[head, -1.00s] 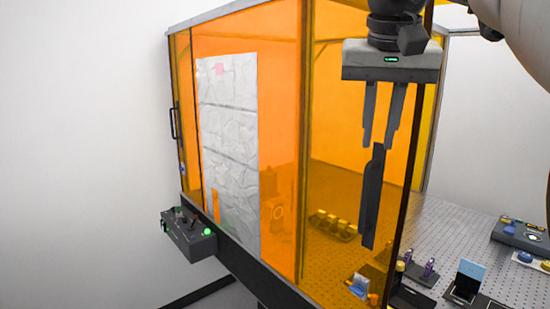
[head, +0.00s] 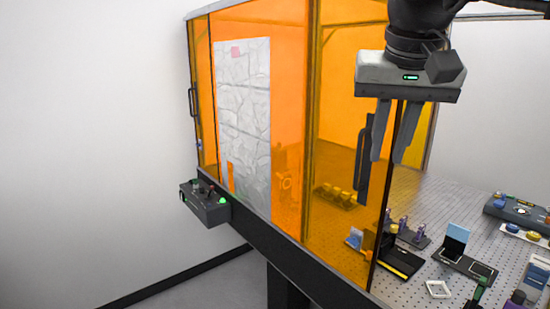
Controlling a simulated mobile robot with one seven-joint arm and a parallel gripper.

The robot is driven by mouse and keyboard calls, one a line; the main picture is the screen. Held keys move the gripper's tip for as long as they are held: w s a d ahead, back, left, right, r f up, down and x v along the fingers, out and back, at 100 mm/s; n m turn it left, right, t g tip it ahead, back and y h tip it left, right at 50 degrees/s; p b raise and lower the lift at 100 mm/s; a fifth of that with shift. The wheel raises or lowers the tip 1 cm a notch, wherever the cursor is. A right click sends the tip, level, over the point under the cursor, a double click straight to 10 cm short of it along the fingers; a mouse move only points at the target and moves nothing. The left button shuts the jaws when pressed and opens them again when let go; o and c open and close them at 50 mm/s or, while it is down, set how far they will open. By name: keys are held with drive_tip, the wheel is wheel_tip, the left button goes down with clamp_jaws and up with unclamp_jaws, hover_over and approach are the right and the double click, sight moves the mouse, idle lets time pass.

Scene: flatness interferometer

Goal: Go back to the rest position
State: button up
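My gripper (head: 388,160) hangs fingers-down at the upper right of the head view, in front of the enclosure's right edge. Its two dark fingers stand apart with nothing between them, so it is open and empty. A long dark door handle (head: 361,172) stands upright on the orange panel, just left of my fingers in the picture; whether they touch cannot be told, but no grip shows. The orange enclosure (head: 290,110) has a crumpled silvery sheet (head: 243,125) on its left panel.
A control box (head: 205,205) with a green light juts out at the enclosure's lower left. The perforated optical table (head: 440,202) carries small mounts, a blue plate (head: 456,240), a white square frame (head: 438,289) and a grey console (head: 515,212). Floor at the left is clear.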

drive_tip(key=s+a+f+n, duration=0.1)
drive_tip(key=s+a+f, duration=0.1)
drive_tip(key=s+f, duration=0.4)
drive_tip(key=s+a+f+n+t+y, duration=0.1)
drive_tip(key=s+f, duration=0.6)
drive_tip(key=f, duration=0.8)
drive_tip(key=shift+s+a+f+n, duration=0.2)
drive_tip(key=shift+a+n, duration=0.1)
drive_tip(key=shift+a, duration=0.1)
